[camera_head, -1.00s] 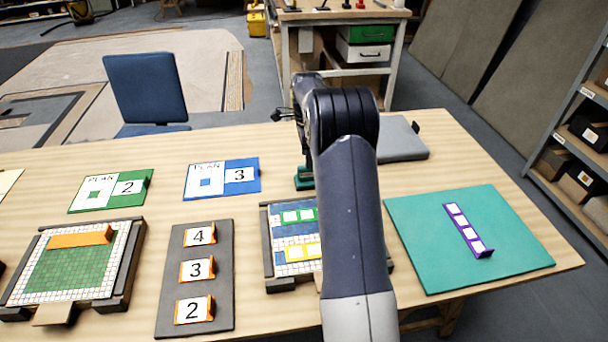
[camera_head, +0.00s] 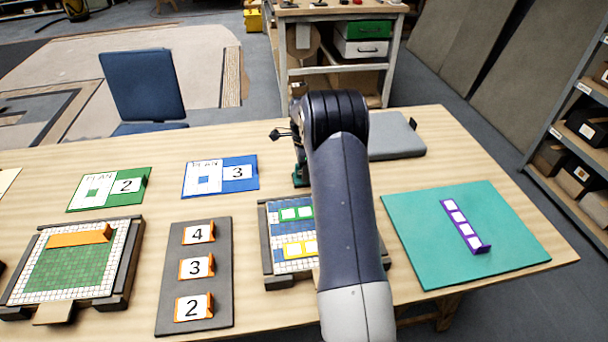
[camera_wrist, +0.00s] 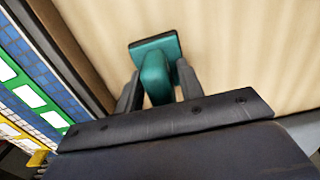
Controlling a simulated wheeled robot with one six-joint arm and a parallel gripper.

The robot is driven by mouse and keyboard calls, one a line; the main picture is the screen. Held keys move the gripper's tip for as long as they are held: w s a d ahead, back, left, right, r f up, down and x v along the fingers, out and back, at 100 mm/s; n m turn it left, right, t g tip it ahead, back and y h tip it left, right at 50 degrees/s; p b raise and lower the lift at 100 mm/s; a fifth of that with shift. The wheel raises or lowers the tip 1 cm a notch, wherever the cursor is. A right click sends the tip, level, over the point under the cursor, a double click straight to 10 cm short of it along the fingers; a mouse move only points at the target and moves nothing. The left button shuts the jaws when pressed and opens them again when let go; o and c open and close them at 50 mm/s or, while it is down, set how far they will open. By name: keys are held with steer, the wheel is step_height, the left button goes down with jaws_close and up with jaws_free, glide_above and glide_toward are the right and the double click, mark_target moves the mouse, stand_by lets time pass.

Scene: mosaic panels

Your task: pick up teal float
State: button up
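The teal float (camera_wrist: 154,46) lies on the wooden table, with its flat plate beyond and its raised teal handle (camera_wrist: 156,80) toward my wrist. My gripper (camera_wrist: 159,69) is open, with one dark finger on each side of the handle. Narrow gaps seem to show between the fingers and the handle; contact is not clear. In the head view a small part of the float (camera_head: 300,178) shows left of my arm, behind the right mosaic panel. My arm hides the rest of it and most of my gripper there.
A mosaic panel in a dark frame (camera_head: 267,245) stands close to the float. A teal board with a purple strip (camera_head: 415,245) lies to the right, a grey pad (camera_head: 395,145) behind. Blue (camera_head: 244,187) and green (camera_head: 138,186) plan cards lie left.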

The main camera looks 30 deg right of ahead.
jaws_close()
step_height(320, 180, up, 10)
steer(key=shift+r, duration=0.1)
steer(key=shift+c, duration=1.4)
jaws_free()
steer(key=c, duration=0.4)
